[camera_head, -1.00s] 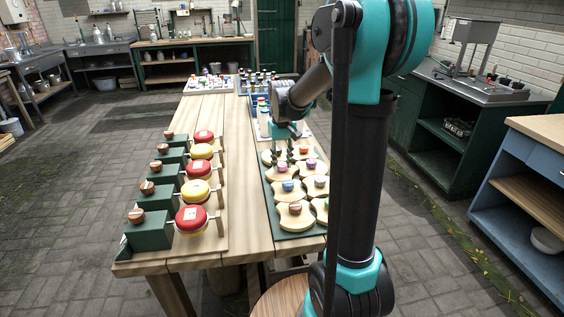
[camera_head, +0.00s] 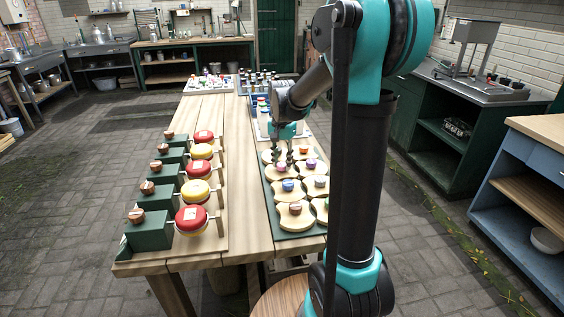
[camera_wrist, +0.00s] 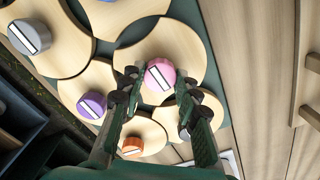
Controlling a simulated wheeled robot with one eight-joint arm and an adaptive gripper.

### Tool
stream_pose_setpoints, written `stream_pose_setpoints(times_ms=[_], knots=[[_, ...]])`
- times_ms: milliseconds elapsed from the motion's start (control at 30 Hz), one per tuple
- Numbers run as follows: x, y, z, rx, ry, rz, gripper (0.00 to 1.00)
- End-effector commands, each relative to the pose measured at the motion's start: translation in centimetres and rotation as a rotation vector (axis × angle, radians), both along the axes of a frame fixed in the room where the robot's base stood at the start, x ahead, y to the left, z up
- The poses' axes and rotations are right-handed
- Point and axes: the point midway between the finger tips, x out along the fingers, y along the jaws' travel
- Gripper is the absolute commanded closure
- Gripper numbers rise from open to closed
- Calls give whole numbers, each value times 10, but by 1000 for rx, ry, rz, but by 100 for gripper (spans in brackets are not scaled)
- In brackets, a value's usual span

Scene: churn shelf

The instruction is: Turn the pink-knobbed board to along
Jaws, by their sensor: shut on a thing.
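The pink knob (camera_wrist: 160,74), with a white stripe set aslant, sits on a pale wooden board (camera_wrist: 165,40) with rounded edges in the wrist view. My gripper (camera_wrist: 161,77) has its dark green fingers on either side of this knob and is shut on it. The fingers hide part of the board, so I cannot tell its whole outline. In the head view my gripper (camera_head: 284,160) reaches down onto the far left part of the green panel (camera_head: 286,236), and the pink knob (camera_head: 282,168) shows only in small part.
Red and yellow round pieces on green blocks (camera_head: 150,232) line the table's left. Bottles stand at the back.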

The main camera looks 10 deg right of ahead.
Motion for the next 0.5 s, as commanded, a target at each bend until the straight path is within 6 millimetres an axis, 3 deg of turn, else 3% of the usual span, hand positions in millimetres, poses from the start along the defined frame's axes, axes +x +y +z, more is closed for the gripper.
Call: stream_pose_setpoints(times_ms=[500], knots=[[1, 0, 0, 0, -1, -125, 97]])
